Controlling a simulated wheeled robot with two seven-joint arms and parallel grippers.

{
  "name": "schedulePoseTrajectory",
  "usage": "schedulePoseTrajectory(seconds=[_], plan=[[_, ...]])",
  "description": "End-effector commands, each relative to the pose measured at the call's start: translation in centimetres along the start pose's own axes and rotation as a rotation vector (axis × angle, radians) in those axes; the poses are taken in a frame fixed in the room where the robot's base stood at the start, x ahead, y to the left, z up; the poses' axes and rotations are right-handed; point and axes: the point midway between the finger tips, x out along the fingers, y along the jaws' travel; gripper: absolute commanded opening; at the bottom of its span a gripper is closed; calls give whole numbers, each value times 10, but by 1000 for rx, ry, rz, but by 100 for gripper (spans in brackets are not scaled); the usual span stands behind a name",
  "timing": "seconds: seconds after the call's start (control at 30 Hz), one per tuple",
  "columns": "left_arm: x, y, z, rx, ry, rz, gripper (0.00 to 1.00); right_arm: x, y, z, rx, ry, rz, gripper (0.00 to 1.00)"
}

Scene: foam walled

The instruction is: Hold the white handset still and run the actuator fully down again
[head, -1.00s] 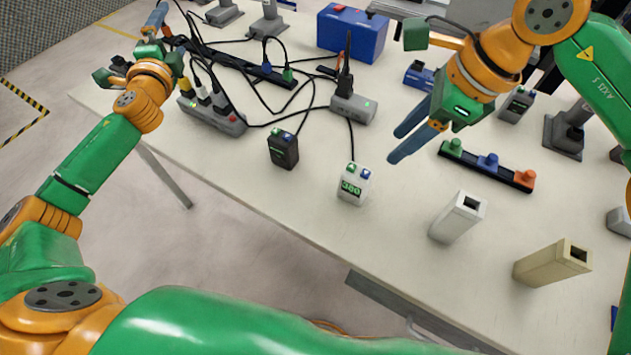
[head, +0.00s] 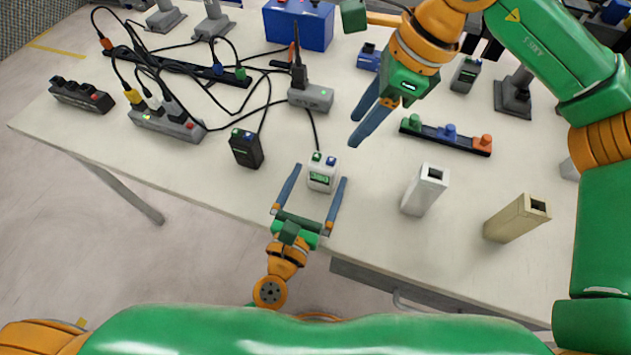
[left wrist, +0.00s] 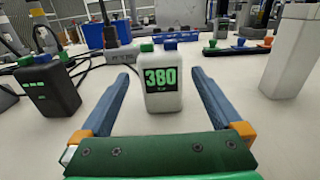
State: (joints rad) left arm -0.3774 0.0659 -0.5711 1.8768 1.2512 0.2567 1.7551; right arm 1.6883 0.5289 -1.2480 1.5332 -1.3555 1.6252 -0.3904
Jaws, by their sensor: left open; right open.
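The white handset (head: 321,178) stands upright near the front of the table, with a green and a blue button on top. In the left wrist view the handset (left wrist: 162,82) shows a green display reading 380. My left gripper (head: 316,180) is open, its blue fingers on either side of the handset with a gap at each side; it does not grip it. My right gripper (head: 355,130) is open and empty, above the table to the right of and behind the handset. I cannot tell which thing is the actuator.
A black handset (head: 246,149) stands to the left. A white holder (head: 424,190) and a beige holder (head: 515,218) stand to the right. A strip with coloured buttons (head: 446,137) lies behind them. Power strips (head: 166,124) and cables cover the back left.

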Motion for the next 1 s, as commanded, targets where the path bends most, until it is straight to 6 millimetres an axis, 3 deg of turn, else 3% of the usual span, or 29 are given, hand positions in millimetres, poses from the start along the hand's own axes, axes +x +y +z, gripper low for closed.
schedulePoseTrajectory(seconds=[0.3, 0.63, 0.9, 0.97, 1.0], plan=[[56, 0, 1, 4, -4, -2, 100, 0, 0, 0, 0, 0, 0, 50], [62, 0, 1, 6, -2, -3, 97, 0, 0, 0, 0, 0, 0, 50], [62, 0, 1, 6, -3, -4, 24, 0, 0, 0, 0, 0, 0, 50], [62, 0, 1, 7, -3, -4, 8, 0, 0, 0, 0, 0, 0, 50], [62, 0, 1, 7, -3, -4, 4, 0, 0, 0, 0, 0, 0, 45]])
